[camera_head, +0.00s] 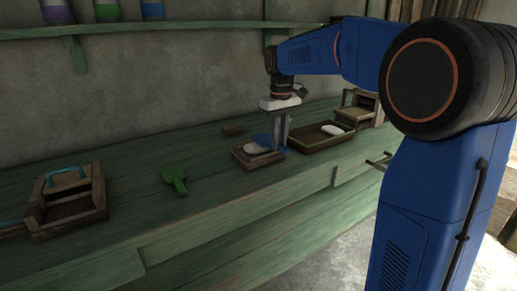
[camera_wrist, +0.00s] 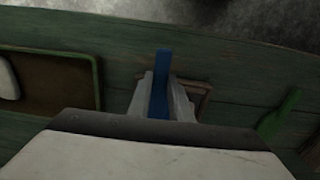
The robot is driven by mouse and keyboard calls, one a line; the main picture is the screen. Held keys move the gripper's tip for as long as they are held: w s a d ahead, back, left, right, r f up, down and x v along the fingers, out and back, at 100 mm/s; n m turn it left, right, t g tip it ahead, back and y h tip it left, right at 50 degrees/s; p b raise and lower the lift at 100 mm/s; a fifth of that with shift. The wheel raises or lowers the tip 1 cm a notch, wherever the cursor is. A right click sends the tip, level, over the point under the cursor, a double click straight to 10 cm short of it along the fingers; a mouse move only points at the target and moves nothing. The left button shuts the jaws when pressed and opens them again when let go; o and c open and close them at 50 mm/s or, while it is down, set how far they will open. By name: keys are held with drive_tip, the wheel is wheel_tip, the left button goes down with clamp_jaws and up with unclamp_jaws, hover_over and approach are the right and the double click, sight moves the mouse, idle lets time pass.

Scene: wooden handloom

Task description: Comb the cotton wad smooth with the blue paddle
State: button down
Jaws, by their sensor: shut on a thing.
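The blue paddle (camera_head: 263,138) is in my gripper (camera_head: 280,146), which is shut on its handle and points down at the bench. In the wrist view the blue handle (camera_wrist: 160,90) stands between the two grey fingers. The paddle's head is at the white cotton wad (camera_head: 256,148), which lies on a small wooden board (camera_head: 240,155). I cannot tell whether the paddle touches the wad. In the wrist view my gripper hides the wad and most of the board.
A tray (camera_head: 305,145) with a white wad (camera_head: 332,130) lies just right of the board. A green paddle (camera_head: 174,179) lies left on the green bench (camera_head: 130,230). A wooden box with a blue handle (camera_head: 68,200) stands further left.

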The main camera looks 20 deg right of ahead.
drive_tip(key=shift+s+a+r, duration=0.1)
drive_tip(key=shift+s+a, duration=0.15)
drive_tip(key=shift+a, duration=0.55)
drive_tip(key=shift+s+a+f, duration=0.1)
drive_tip(key=shift+s+a, duration=0.2)
drive_tip(key=shift+a, duration=0.45)
drive_tip(key=shift+s+a+r, duration=0.1)
drive_tip(key=shift+s+a, duration=0.15)
drive_tip(key=shift+a, duration=0.55)
drive_tip(key=shift+d, duration=0.1)
drive_tip(key=shift+w+d, duration=0.25)
drive_tip(key=shift+d, duration=0.5)
drive_tip(key=shift+w+d, duration=0.3)
drive_tip(key=shift+d, duration=0.45)
drive_tip(key=shift+w+d, duration=0.25)
drive_tip(key=shift+d, duration=0.5)
drive_tip(key=shift+a, duration=0.1)
drive_tip(key=shift+s+a, duration=0.25)
drive_tip(key=shift+a, duration=0.5)
drive_tip(key=shift+s+a, duration=0.3)
drive_tip(key=shift+a, duration=0.45)
drive_tip(key=shift+s+a, duration=0.25)
drive_tip(key=shift+a, duration=0.5)
drive_tip(key=shift+w+d, duration=0.25)
drive_tip(key=shift+d, duration=0.55)
drive_tip(key=shift+w+d, duration=0.3)
drive_tip(key=shift+d, duration=0.45)
drive_tip(key=shift+w+d, duration=0.25)
drive_tip(key=shift+d, duration=0.55)
drive_tip(key=shift+a, duration=0.1)
